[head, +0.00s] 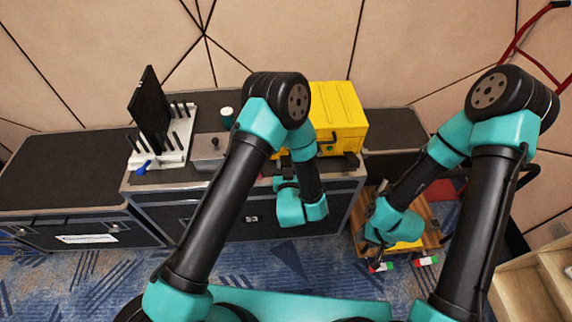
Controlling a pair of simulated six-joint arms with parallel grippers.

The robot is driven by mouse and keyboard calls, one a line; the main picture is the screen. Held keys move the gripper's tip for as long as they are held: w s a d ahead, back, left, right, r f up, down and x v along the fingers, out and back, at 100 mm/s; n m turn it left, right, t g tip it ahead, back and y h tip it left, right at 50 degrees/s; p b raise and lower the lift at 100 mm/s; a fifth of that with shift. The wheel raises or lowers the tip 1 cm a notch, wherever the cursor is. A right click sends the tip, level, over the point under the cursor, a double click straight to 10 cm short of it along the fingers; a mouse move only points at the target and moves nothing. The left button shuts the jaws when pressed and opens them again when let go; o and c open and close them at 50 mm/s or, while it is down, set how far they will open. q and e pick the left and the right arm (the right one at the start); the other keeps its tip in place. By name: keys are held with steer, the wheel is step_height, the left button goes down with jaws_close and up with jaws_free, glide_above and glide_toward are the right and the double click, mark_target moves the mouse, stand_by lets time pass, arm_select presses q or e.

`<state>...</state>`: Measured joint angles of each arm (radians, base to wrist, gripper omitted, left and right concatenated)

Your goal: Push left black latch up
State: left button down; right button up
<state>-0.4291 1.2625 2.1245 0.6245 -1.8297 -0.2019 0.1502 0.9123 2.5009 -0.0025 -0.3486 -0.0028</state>
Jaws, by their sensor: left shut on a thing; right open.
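The yellow case (340,108) stands closed on the black flight case, with a dark handle on its front. A black latch (351,160) shows at its lower right front. The left black latch is hidden behind my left arm. My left gripper (282,160) is at the case's lower left front, where that latch would be, and is shut on it as far as I can tell. The contact is mostly covered by the forearm and wrist. My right gripper (402,264) hangs low, open, in front of the wooden crate.
A white rack (168,150) with black pegs holds an upright dark panel (150,110). A blue-handled tool (142,167), a grey box (208,146) and a green-and-white cup (227,115) are near. The wooden crate (432,215) is lower right. The left flight-case top (55,170) is clear.

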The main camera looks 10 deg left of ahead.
mark_target(285, 160)
arm_select(q)
steer(key=shift+r, duration=0.15)
steer(key=shift+w+a+r+g+h, duration=0.1)
steer(key=shift+w+r+g, duration=0.15)
steer(key=shift+g, duration=0.3)
steer(key=shift+w+d+r+g+h, duration=0.1)
steer(key=shift+w+r+g, duration=0.15)
steer(key=shift+g, duration=0.35)
steer(key=shift+w+a+r+g+h, duration=0.15)
steer(key=shift+r+g, duration=0.15)
steer(key=shift+g, duration=0.25)
steer(key=shift+w+a+r+g+h, duration=0.15)
steer(key=shift+w+r+g, duration=0.2)
steer(key=shift+g, duration=0.55)
steer(key=shift+w+d+r+g+h, duration=0.15)
steer(key=shift+w+g, duration=0.3)
steer(key=shift+g, duration=0.45)
steer(key=shift+a, duration=0.1)
steer(key=c, duration=0.6)
jaws_free()
steer(key=shift+c, duration=0.2)
steer(key=shift+r, duration=0.1)
steer(key=v, duration=1.7)
steer(key=shift+s+r, duration=0.1)
